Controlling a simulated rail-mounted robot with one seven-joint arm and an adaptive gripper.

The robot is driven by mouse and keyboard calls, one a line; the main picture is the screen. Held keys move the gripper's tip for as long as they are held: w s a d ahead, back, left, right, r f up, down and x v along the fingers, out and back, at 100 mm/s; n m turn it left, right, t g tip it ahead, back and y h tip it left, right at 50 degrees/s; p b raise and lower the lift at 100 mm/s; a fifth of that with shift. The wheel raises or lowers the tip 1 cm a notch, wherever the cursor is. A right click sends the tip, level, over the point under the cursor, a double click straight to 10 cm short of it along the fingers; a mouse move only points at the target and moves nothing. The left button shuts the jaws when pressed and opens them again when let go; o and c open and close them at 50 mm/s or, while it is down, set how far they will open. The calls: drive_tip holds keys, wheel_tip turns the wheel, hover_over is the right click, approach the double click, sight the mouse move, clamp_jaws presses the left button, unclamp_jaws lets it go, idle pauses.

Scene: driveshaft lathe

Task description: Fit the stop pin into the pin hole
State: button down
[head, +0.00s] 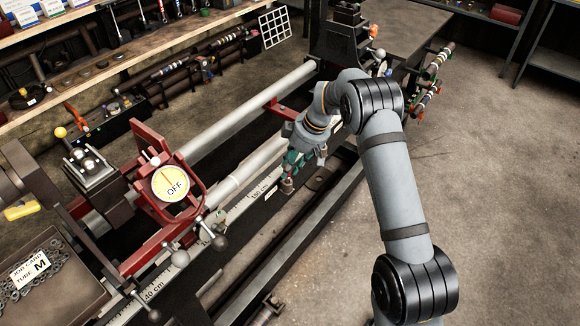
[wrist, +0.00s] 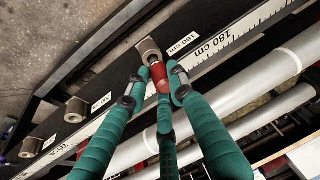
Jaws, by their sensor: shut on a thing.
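My gripper (head: 296,166) has green fingers and hangs low over the black rail beside the long scale. In the wrist view its fingers (wrist: 162,82) are shut on the stop pin (wrist: 159,78), whose red part shows between the fingertips. Just beyond the pin is a short metal socket (wrist: 148,50) on the black rail, next to the 180 cm label (wrist: 182,43). The pin's end points at this socket and meets it in the picture. I cannot see the pin hole itself, nor tell whether the pin's end is inside it.
More sockets (wrist: 75,109) stand along the black rail. Two pale tubes (head: 247,110) run parallel to the scale (head: 222,232). The floor (head: 495,190) at right is clear.

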drive_tip(key=shift+f+b, duration=0.95)
drive_tip(key=shift+f, duration=0.05)
drive_tip(key=c, duration=1.5)
unclamp_jaws()
drive_tip(key=shift+o, duration=0.3)
drive_tip(key=shift+r, duration=0.1)
drive_tip(key=v, duration=1.2)
drive_tip(key=x, duration=1.2)
drive_tip(key=shift+r+p, duration=0.45)
drive_tip(key=shift+p, duration=0.15)
